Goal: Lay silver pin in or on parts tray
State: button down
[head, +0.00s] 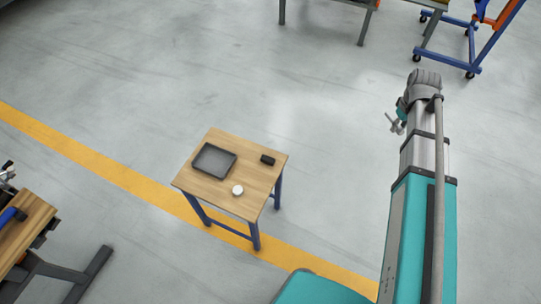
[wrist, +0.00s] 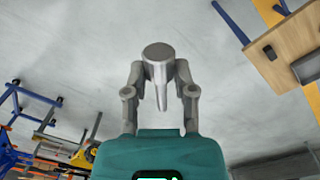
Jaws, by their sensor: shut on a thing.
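The silver pin (wrist: 158,52), grey with a wide round head and a narrower shank, is between the fingers of my gripper (wrist: 158,78) in the wrist view. My gripper is shut on it. In the head view my gripper (head: 395,123) is small, out to the right of the small table and well apart from it; the pin is hard to make out there. The parts tray (head: 214,160), dark grey, shallow and empty, lies on the left part of the small wooden table. Part of the tray (wrist: 306,68) shows at the right edge of the wrist view.
The small table (head: 212,189) with blue legs also carries a black block (head: 267,159) and a white round piece (head: 238,190). A workbench (head: 25,225) stands at lower left, a blue-orange trolley (head: 480,40) at upper right. Open floor lies between.

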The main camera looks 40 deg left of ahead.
aim_at(214, 163)
jog(key=u, duration=1.5)
jog(key=i, duration=0.6)
jog(key=u, duration=0.1)
jog(key=k, duration=0.6)
jog(key=u, duration=0.05)
